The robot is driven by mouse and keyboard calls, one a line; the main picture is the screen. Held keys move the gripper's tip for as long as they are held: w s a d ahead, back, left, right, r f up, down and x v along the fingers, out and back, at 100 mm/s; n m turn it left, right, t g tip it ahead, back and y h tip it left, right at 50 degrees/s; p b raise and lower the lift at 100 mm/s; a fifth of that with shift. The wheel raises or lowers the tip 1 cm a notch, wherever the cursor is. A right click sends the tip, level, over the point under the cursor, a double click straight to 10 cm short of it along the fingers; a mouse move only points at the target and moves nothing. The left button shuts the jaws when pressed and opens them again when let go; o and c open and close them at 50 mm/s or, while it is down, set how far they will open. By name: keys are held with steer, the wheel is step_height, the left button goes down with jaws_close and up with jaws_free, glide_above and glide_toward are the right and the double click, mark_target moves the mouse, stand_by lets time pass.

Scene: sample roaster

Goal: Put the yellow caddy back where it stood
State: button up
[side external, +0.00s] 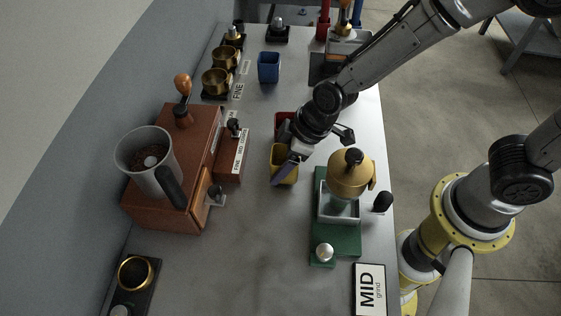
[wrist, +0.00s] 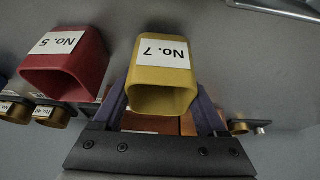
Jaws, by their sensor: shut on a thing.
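The yellow caddy (side external: 284,157) is in the middle of the bench in the side view, partly covered by one of my fingers. In the wrist view the yellow caddy (wrist: 163,70) carries a "No. 7" label and sits between my two purple fingers. My gripper (wrist: 162,105) is shut on it, one finger on each side. In the side view my gripper (side external: 286,168) reaches it from the upper right. I cannot tell whether its base touches the bench.
A red caddy (wrist: 68,65) labelled "No. 5" is right beside the yellow one; in the side view the red caddy (side external: 282,121) is just behind it. A blue caddy (side external: 268,67) stands farther back.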

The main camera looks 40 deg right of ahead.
steer(key=shift+f, duration=0.4)
steer(key=shift+f, duration=0.15)
steer(key=o, duration=1.5)
steer(key=v, duration=1.2)
